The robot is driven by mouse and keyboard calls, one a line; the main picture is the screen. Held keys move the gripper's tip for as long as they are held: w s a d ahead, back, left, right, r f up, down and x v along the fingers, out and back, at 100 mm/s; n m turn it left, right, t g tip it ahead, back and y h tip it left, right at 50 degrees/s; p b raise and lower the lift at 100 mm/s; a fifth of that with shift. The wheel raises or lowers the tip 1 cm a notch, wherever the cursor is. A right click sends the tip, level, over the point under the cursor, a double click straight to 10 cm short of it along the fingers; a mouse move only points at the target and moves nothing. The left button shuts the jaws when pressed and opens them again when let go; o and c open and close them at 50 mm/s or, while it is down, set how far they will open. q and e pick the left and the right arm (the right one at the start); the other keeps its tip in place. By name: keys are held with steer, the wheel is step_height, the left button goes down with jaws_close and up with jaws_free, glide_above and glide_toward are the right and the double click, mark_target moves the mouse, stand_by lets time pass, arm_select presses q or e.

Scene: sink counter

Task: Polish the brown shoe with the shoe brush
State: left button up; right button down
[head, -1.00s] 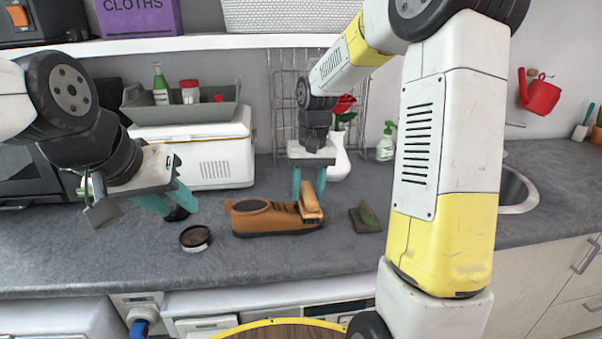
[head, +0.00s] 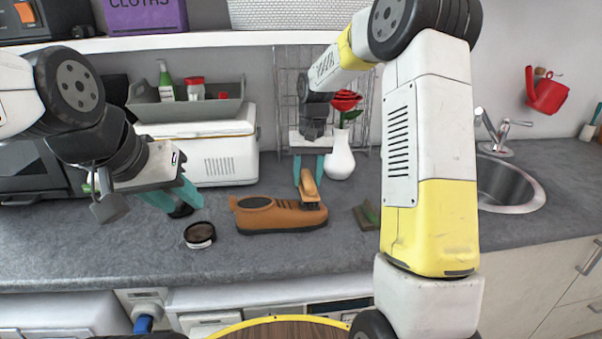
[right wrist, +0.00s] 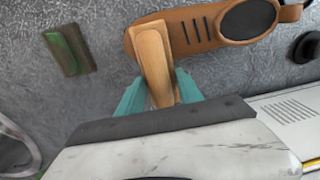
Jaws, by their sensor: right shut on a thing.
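The brown shoe (head: 270,217) lies on the grey counter with its toe to the right. My right gripper (head: 309,166) is shut on the wooden shoe brush (head: 309,188), just behind and above the shoe's toe. The brush's front end overlaps the toe, and its dark bristles face down; I cannot tell whether they press on the leather. In the right wrist view the brush (right wrist: 154,60) sits between the teal fingers and reaches over the toe of the shoe (right wrist: 205,30). My left gripper (head: 172,197) is open and empty, left of the shoe.
An open round tin (head: 200,235) stands left of the shoe. A dark round thing (head: 181,211) lies by my left fingers. A green-topped sponge-like block (head: 367,215) lies right of the toe. A white vase with a red rose (head: 340,155) stands behind; the sink (head: 510,183) is right.

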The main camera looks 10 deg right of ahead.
mark_target(310, 181)
steer(key=shift+s, duration=0.15)
steer(key=shift+s, duration=1.6)
steer(key=shift+f, duration=0.65)
stand_by(0.8)
steer(key=shift+s, duration=1.8)
steer(key=shift+w+r, duration=0.1)
steer(key=shift+w, duration=2.25)
steer(key=shift+w, duration=0.1)
